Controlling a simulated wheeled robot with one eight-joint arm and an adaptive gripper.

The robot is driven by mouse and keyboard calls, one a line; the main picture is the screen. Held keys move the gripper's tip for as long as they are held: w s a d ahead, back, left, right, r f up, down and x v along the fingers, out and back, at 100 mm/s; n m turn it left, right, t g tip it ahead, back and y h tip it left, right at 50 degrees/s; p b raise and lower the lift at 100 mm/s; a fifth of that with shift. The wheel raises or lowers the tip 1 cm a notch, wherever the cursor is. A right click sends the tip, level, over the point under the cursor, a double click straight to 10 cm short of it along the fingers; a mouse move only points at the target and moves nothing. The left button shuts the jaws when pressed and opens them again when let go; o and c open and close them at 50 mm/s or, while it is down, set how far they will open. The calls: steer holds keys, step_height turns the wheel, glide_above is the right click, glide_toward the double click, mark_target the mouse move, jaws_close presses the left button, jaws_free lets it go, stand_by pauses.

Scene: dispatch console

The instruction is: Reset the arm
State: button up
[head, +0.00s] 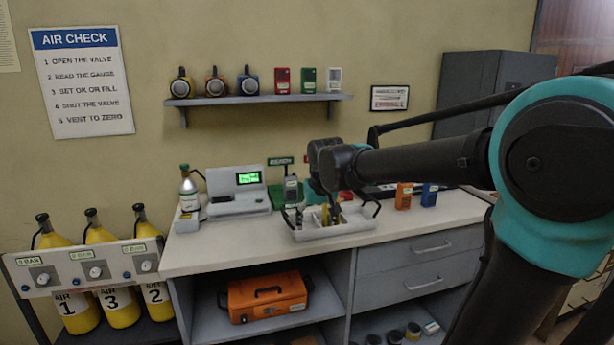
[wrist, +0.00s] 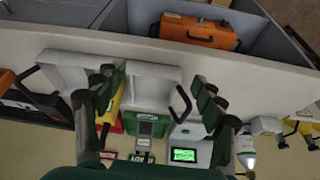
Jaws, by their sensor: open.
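My arm reaches in from the right in the head view. My gripper (head: 333,208) points down over a white divided tray (head: 335,232) with dark handles on the counter. In the wrist view, my gripper (wrist: 160,100) is open, with its fingers spread wide and nothing held between them. The tray (wrist: 153,75) shows beyond the fingers, and a yellow item (wrist: 112,103) lies in or beside it, partly hidden by the left finger. I cannot tell the exact gap between fingertips and tray.
A device with a green screen (head: 248,178) and a small cylinder (head: 187,188) stand left on the counter (head: 200,257). Orange (head: 403,196) and blue (head: 429,195) units stand right. An orange case (head: 268,297) is on the shelf below. Yellow cylinders stand at left.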

steer(key=s+d+f+m+h, duration=0.1)
steer(key=s+d+f+m, duration=0.1)
steer(key=s+d+f, duration=1.4)
step_height(320, 180, down, 3)
steer(key=s, duration=0.2)
steer(key=shift+s+r, duration=0.15)
steer(key=shift+s, duration=0.2)
